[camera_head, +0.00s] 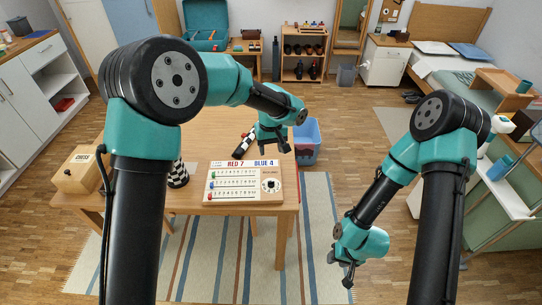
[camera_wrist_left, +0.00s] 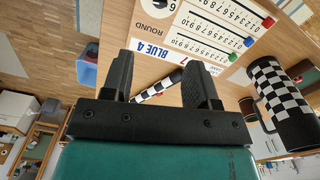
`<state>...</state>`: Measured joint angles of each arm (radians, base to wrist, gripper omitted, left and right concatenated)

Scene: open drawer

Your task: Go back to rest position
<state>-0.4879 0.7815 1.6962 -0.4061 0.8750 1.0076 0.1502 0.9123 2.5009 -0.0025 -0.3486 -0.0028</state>
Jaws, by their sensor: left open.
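My left gripper (camera_head: 274,148) is open and empty in the head view. It is over the table's right part, behind the scoreboard (camera_head: 244,183) reading RED 7 and BLUE 4. In the left wrist view, the two fingers of my left gripper (camera_wrist_left: 158,62) stand apart with nothing held between them. A black-and-white checkered stick-like thing (camera_wrist_left: 160,85) shows beyond them. My right gripper (camera_head: 347,274) hangs low to the right of the table, above the floor. Its fingers are too small and dark to tell whether they are apart.
A wooden box with a knob (camera_head: 77,172) stands at the table's left. A checkered cup-like thing (camera_head: 178,175) is partly hidden by my left arm; it also shows in the left wrist view (camera_wrist_left: 281,103). A blue bin (camera_head: 307,142) stands right of the table. Striped rug (camera_head: 318,235) lies below.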

